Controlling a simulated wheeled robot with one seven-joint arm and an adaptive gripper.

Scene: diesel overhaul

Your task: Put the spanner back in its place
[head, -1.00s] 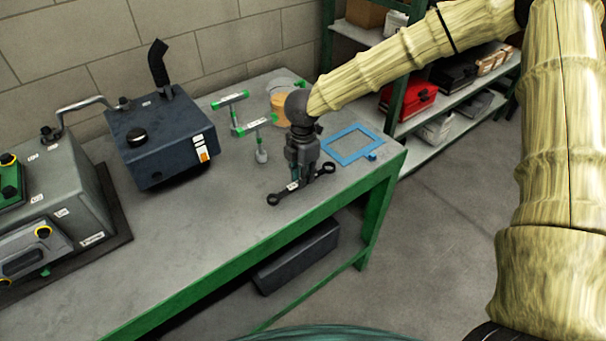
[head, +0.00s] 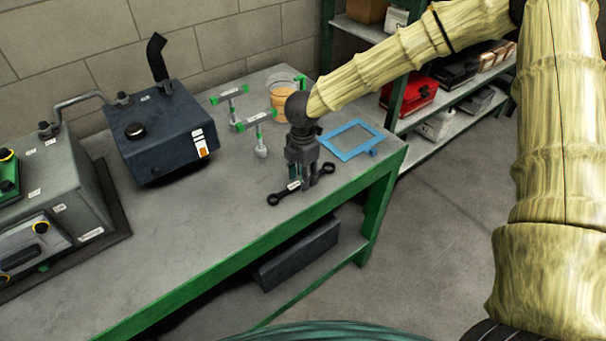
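The spanner (head: 280,197) is dark, with a ring at each end and a small white label near its middle. It shows at the front edge of the workbench in the head view, slanting up to the right. My gripper (head: 304,183) points down over the spanner's middle, its fingers right at the shank. The fingers and wrist hide part of the spanner. I cannot tell whether the fingers are closed on it, or whether it touches the bench. A blue rectangular frame (head: 335,153) lies flat on the bench, right of and behind my gripper.
Two green-handled tools (head: 259,143) stand upright left of my gripper, near a tub with orange contents (head: 284,90). A dark blue tank (head: 165,140) and grey machine (head: 70,195) fill the bench's left. Shelving (head: 440,115) stands at the right. Bare bench lies left of the spanner.

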